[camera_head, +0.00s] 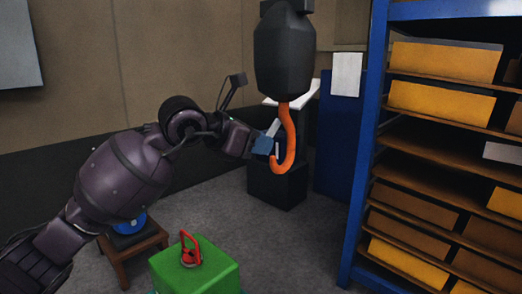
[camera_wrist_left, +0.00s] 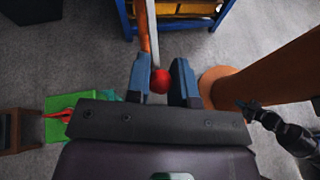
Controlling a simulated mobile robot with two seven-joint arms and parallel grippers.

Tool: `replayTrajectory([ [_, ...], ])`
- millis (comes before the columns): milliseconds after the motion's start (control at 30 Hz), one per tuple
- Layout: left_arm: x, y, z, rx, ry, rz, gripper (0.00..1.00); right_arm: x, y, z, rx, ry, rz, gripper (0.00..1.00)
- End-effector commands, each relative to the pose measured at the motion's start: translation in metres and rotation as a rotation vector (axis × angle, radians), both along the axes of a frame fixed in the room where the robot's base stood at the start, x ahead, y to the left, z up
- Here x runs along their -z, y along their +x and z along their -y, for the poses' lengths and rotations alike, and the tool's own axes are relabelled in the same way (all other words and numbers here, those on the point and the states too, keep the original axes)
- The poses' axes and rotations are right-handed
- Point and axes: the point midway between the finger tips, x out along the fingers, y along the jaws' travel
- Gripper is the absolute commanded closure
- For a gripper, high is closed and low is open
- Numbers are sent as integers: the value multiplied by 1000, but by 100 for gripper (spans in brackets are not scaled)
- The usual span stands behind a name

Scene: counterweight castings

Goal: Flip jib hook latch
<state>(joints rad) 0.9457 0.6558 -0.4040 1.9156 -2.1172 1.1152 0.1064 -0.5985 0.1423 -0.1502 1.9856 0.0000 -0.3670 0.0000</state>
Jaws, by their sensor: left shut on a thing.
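The orange jib hook (camera_head: 287,140) hangs from a black block (camera_head: 284,50) in the head view. A pale latch bar (camera_head: 273,128) shows at the hook's open side. My left gripper (camera_head: 265,146) reaches in from the left beside the hook's mouth. In the left wrist view, the pale latch bar (camera_wrist_left: 154,35) runs up from a red knob (camera_wrist_left: 160,81), with an orange strip of the hook (camera_wrist_left: 144,22) beside it. My left gripper (camera_wrist_left: 160,84) is shut on the red knob between its blue fingers. A dark jointed arm, apparently mine, shows at right, its gripper too small to read.
A blue-framed shelf (camera_head: 364,150) with yellow bins stands at right. A green block (camera_head: 195,270) with a red shackle (camera_head: 190,252) is in the foreground. A brown stool (camera_head: 130,243) stands left of it. A thick orange post (camera_wrist_left: 265,70) rises right in the wrist view.

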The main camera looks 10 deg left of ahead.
Motion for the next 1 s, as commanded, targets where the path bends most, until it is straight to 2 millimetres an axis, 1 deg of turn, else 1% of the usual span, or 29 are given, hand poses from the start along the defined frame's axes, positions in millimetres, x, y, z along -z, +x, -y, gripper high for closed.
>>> replayTrajectory([
  [200, -9, -2, -2, -1, 77, -101, 100, -5, 3, -1, -2, 0, 9, 100],
  [400, -13, -4, -3, -1, 113, -156, 100, -5, 2, 0, -1, -1, 7, 100],
  [700, -13, -4, -3, 0, 128, -179, 100, 2, -7, 1, 4, 0, -14, 100],
  [933, -13, -4, -3, 1, 128, -177, 100, 2, -7, 1, 4, -1, -15, 100],
  [967, -13, -4, -3, 1, 128, -177, 73, 2, -7, 1, 3, -1, -14, 100],
  [1000, -13, -4, -3, 1, 127, -177, 67, 2, -6, 1, 3, -1, -13, 100],
])
